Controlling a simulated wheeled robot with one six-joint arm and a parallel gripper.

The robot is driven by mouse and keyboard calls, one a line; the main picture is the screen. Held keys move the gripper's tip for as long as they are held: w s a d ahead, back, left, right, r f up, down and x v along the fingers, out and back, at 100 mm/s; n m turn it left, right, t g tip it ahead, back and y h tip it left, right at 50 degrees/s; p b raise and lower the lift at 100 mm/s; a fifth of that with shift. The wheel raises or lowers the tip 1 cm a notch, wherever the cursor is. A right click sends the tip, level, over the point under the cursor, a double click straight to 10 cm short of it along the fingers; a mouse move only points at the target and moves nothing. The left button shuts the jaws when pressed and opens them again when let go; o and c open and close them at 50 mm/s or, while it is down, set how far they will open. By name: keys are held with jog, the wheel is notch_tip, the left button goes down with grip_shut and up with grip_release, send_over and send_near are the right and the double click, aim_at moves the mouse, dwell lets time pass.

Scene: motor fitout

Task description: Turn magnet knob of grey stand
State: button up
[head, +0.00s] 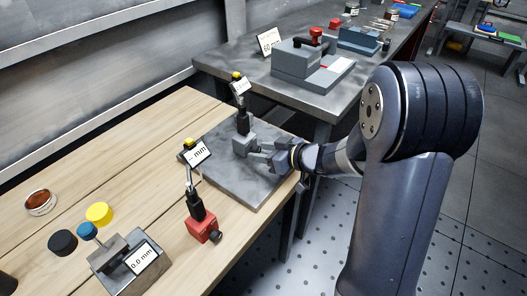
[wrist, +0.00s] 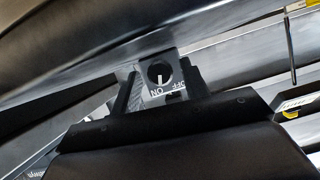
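The grey stand (head: 240,141) has a grey block base, a black post and a tilted dial with a yellow top. It stands on a dark metal plate. My gripper (head: 258,155) is low at the right side of this base. In the wrist view the base's front face with the round dark magnet knob (wrist: 158,73) shows between the two fingers of my gripper (wrist: 160,85). The knob carries a white mark pointing down at letters that read "NO"; smaller lettering beside them is unclear. The fingers look open, with space either side of the knob.
A grey block with a "0.0 mm" card (head: 145,259) and several coloured caps lie at the left. The metal plate (head: 240,187) is bare in front of the grey stand.

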jog(key=c, duration=0.8)
jog(key=shift+s+a+f+n+t+h+b, duration=0.15)
jog(key=shift+n+t+h+b, duration=0.35)
jog(key=shift+n+b, duration=0.7)
jog(key=shift+n+t+b, duration=0.3)
jog(key=shift+t+b, duration=0.1)
jog(key=shift+b, duration=0.1)
jog(key=o, duration=1)
jog(key=p+v, duration=0.1)
jog(key=v, duration=0.4)
jog(key=p+v, duration=0.1)
jog(key=v, duration=0.5)
jog(key=shift+a+r+p, duration=0.1)
jog(key=shift+r+p, duration=0.1)
jog(key=shift+p, duration=0.15)
